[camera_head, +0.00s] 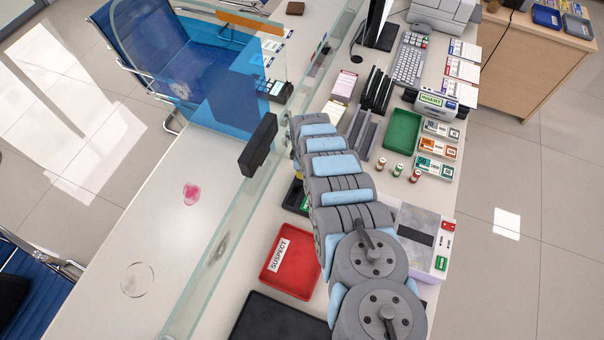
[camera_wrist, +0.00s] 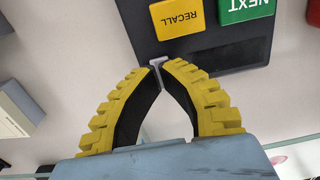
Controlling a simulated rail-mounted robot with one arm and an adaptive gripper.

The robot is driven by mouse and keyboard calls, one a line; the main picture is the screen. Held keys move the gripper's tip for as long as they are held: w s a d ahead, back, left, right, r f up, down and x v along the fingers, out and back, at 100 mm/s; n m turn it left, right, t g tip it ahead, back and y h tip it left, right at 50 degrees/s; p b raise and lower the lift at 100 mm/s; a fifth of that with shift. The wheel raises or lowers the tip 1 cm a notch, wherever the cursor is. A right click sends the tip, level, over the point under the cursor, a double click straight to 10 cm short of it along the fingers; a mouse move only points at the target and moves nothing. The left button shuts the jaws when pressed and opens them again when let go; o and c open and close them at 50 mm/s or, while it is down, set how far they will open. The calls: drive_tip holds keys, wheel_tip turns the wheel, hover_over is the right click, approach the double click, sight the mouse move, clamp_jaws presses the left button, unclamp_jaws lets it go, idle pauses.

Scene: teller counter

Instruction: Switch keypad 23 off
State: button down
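A dark keypad (camera_wrist: 222,50) with a yellow RECALL button (camera_wrist: 177,17) and a green NEXT button (camera_wrist: 245,8) fills the top of the wrist view. No number 23 is readable on it. In the head view a dark keypad (camera_head: 289,194) shows partly beside my arm, which covers the rest. My gripper (camera_wrist: 162,68) has yellow ribbed fingers with their tips together at the keypad's lower left edge. A small light-grey T-shaped piece (camera_wrist: 157,62) shows right at the tips; I cannot tell whether it is pinched. My gripper is hidden in the head view.
A glass screen (camera_head: 218,237) runs along the counter left of my arm. A red SUSPECT tray (camera_head: 291,276) and a black tray (camera_head: 262,322) lie below the keypad. A green tray (camera_head: 402,131), stamps, banknote stacks and a grey machine (camera_head: 421,232) stand to the right.

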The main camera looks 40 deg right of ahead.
drive_tip(key=shift+r+p, duration=2.1)
drive_tip(key=shift+r, duration=0.6)
